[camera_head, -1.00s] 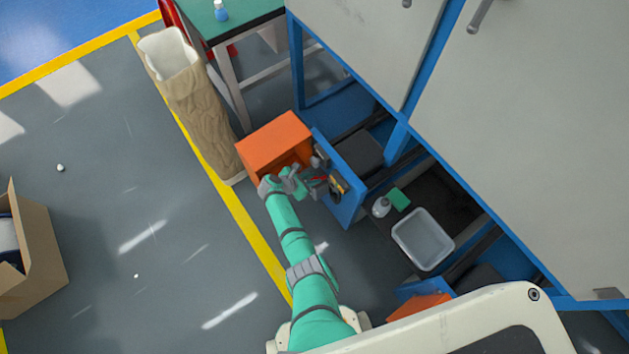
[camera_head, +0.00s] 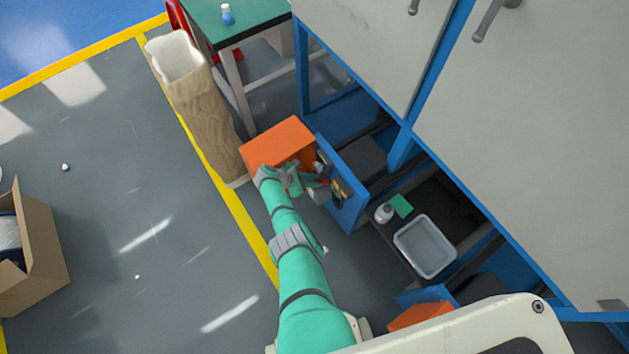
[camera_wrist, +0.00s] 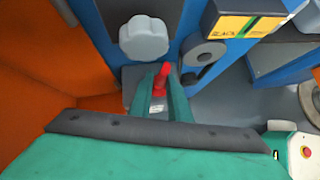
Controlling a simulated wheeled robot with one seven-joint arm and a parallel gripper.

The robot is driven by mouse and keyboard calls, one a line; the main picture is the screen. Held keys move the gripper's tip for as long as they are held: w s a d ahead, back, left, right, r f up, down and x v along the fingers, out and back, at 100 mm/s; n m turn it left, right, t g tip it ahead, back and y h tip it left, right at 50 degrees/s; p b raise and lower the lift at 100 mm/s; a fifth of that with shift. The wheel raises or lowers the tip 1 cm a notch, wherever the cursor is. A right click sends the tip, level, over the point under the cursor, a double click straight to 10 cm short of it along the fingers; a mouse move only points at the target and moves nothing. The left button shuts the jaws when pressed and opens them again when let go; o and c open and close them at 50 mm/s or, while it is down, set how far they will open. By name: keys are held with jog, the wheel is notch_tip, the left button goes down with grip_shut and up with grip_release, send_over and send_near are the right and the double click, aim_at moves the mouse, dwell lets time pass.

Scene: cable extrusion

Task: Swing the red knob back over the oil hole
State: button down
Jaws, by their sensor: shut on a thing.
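The red knob (camera_wrist: 160,79) is between the two green fingers of my gripper (camera_wrist: 164,85) in the wrist view, and the gripper is shut on it. Behind it is a grey block (camera_wrist: 132,88) on a blue panel.
A grey lobed handwheel (camera_wrist: 144,38) is close beyond the fingers. A yellow-labelled box (camera_wrist: 245,22) and a grey round part (camera_wrist: 207,54) are to the right. An orange box (camera_head: 279,145) stands left of the panel.

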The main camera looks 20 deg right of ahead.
jog(key=c, duration=1.7)
grip_release()
jog(key=shift+o, duration=0.2)
